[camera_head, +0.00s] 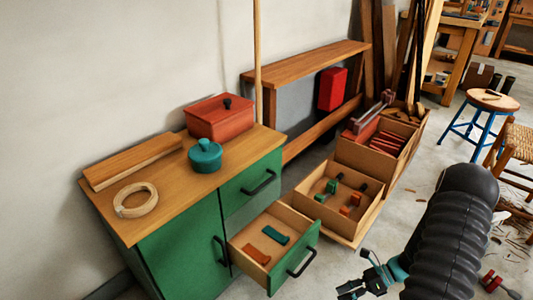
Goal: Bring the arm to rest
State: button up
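My arm (452,235), in a black ribbed sleeve, comes down the right side of the camera_head view. My gripper (353,274) is at the bottom, right of the open drawer and in front of the wooden boxes. Its two dark fingers are spread apart, and nothing shows between them. It appears clear of the furniture. The green cabinet (182,260) stands to its left.
The cabinet's drawer (304,262) is pulled out, with a green and an orange piece inside. A red box (219,122) and teal pot (205,156) stand on top. Wooden boxes (355,219) lie behind my gripper. A blue stool (489,101) stands far right.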

jog(key=s+a+r+n+t+h, duration=0.2)
jog(key=r+n, duration=0.6)
jog(key=r, duration=0.5)
jog(key=s+a+r+n+t+h, duration=0.3)
jog(key=s+r+n+h, duration=0.3)
jog(key=r, duration=0.8)
jog(key=s+a+r+n+t+h, duration=0.2)
jog(key=s+a+r+n+h, duration=0.1)
jog(key=r+n, duration=0.6)
notch_tip(320, 180, up, 4)
jog(key=shift+s+a+r+n+t+h, duration=0.2)
jog(key=shift+s+a+n+t+h, duration=0.15)
jog(key=shift+s+h, duration=0.25)
